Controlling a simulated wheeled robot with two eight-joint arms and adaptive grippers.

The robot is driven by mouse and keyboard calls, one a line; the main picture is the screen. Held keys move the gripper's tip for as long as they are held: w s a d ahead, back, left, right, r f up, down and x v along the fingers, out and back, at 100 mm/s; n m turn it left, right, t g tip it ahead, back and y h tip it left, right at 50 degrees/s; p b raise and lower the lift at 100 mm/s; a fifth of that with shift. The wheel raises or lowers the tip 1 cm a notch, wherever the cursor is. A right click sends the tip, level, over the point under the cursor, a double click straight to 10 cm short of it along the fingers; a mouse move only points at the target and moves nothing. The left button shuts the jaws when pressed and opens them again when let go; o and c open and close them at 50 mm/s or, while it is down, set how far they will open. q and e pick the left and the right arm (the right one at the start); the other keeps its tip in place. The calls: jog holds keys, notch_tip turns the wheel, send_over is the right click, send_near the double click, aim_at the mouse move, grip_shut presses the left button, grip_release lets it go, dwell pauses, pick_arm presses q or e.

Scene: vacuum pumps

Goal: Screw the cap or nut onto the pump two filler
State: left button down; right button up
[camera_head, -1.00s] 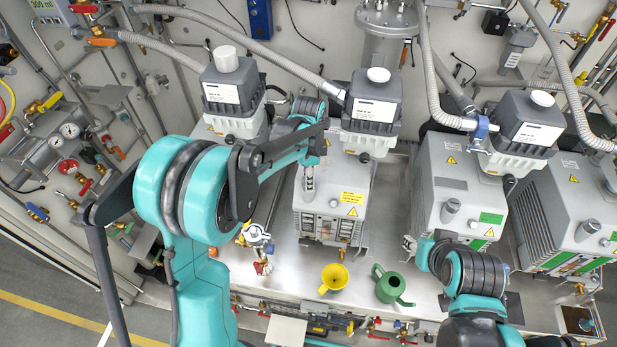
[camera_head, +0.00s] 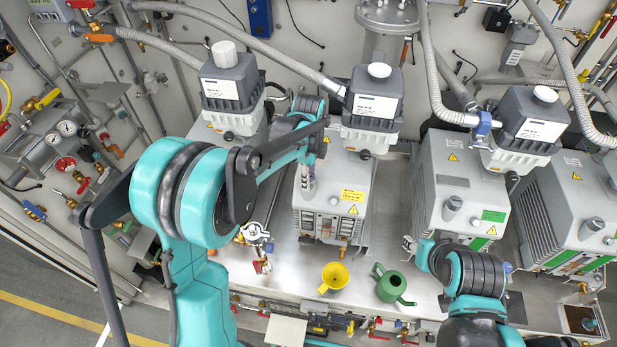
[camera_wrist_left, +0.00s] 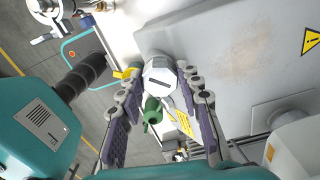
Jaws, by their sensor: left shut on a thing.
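The second pump from the left (camera_head: 330,205) is a grey box with a yellow warning label. My left gripper (camera_head: 307,186) is above the front left part of its top, pointing down.
A yellow funnel (camera_head: 334,276) and a green watering can (camera_head: 391,287) stand on the metal bench in front of the pumps. Two more pumps (camera_head: 462,185) (camera_head: 575,215) stand to the right. Grey hoses (camera_head: 440,75) hang above, and dark-topped filter boxes (camera_head: 371,105) sit behind.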

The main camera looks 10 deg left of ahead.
pick_arm(q)
jog(key=m, duration=0.4)
jog(key=shift+m+b, duration=0.35)
jog(key=shift+m, duration=0.05)
jog(key=m, duration=0.3)
jog(key=m+b, duration=0.1)
jog(key=m, duration=0.7)
jog(key=c, duration=1)
grip_release()
jog(key=shift+o, duration=0.2)
notch_tip(320, 180, up, 5)
jog(key=p, duration=0.3)
